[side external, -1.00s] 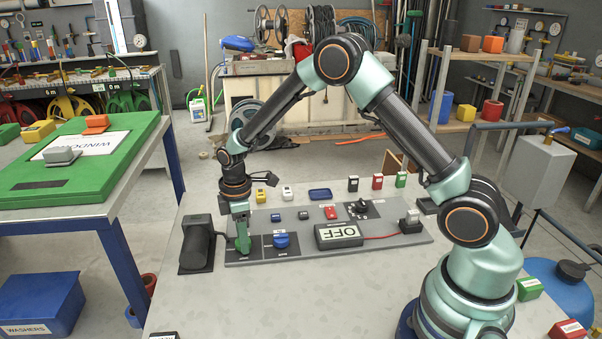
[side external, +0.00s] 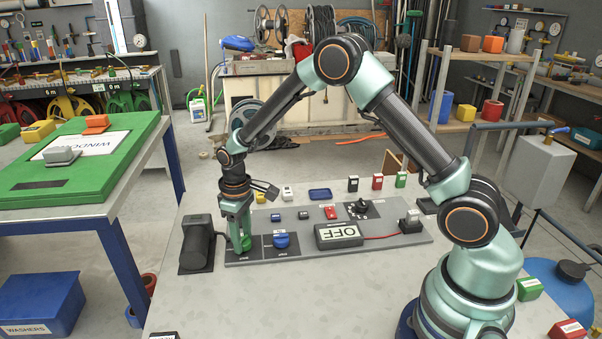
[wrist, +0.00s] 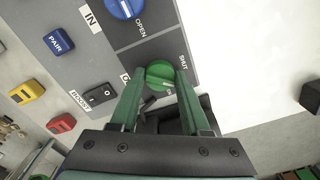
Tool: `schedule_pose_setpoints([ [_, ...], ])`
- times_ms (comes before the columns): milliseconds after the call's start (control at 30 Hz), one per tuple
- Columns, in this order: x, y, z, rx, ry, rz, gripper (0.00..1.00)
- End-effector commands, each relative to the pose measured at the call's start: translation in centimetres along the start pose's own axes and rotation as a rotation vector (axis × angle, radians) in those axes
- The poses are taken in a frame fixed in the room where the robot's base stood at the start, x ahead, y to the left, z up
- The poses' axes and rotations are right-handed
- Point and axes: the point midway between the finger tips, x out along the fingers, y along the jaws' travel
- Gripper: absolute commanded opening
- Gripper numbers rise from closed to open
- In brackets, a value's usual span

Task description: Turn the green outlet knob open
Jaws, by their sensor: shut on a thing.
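The green outlet knob (wrist: 159,72) sits on its dark square of the grey panel in the wrist view, with a white mark across it. A "SHUT" label lies to its upper right, and a partly hidden label to its left. My gripper (wrist: 160,78) has one green finger on each side of the knob and is shut on it. In the side view my gripper (side external: 240,246) points straight down at the panel's front left corner, and its fingers mostly hide the green knob.
A blue knob (side external: 281,240) is right beside the green one. An "OFF" display (side external: 338,235) stands further right on the panel. A black motor-like block (side external: 197,243) stands close at the left.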

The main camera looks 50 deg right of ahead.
Motion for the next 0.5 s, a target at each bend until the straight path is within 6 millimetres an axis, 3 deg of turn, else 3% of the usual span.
schedule_pose_setpoints([
  [500,-0.18,-0.02,-0.04,0.487,0.000,0.000,0.00],
])
